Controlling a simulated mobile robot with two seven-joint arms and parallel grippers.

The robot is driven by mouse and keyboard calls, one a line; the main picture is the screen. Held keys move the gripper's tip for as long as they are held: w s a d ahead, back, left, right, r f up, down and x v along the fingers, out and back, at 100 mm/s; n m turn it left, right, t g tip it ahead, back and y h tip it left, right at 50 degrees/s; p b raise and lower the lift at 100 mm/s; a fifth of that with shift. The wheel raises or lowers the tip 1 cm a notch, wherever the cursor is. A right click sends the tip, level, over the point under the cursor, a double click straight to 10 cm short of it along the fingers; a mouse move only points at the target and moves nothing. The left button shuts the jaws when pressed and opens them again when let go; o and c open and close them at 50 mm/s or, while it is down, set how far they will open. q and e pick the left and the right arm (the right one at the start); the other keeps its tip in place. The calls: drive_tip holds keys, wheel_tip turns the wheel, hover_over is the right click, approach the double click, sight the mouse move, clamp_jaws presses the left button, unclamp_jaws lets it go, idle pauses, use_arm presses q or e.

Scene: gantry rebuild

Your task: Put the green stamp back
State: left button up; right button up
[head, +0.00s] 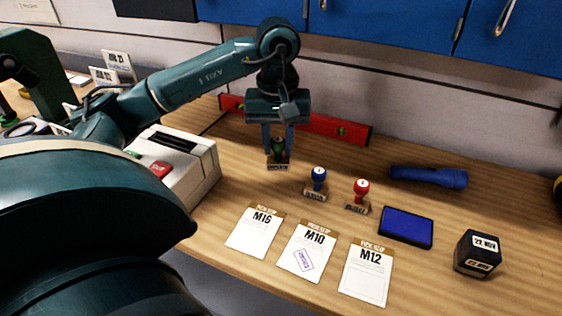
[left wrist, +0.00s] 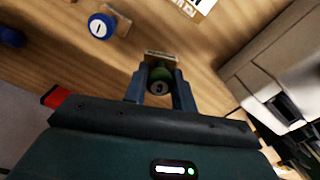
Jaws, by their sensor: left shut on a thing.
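The green stamp (head: 278,155) has a dark green knob and a wooden base. My left gripper (head: 278,146) is shut on its knob, left of the blue stamp. In the left wrist view the green stamp (left wrist: 159,80) sits between the two fingers (left wrist: 160,88). Whether its base touches the table or hangs just above it, I cannot tell. The blue stamp (head: 317,181) and the red stamp (head: 360,193) stand upright in a row to its right. The blue stamp also shows in the left wrist view (left wrist: 101,26). My right gripper is not in view.
Pick slips M16 (head: 255,232), M10 (head: 307,252) and M12 (head: 366,272) lie in front; M10 bears a purple stamp mark. A blue ink pad (head: 405,227), black dater (head: 478,254), flashlight (head: 428,177), red level (head: 340,129) and pale machine (head: 190,160) stand around.

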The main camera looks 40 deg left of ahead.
sight(279, 153)
use_arm(q)
drive_tip(key=shift+f, duration=2.3)
drive_tip(key=shift+f, duration=0.2)
drive_tip(key=o, duration=0.8)
wheel_tip(279, 153, up, 12)
drive_tip(key=shift+r+p, duration=0.25)
drive_tip(key=shift+p, duration=0.65)
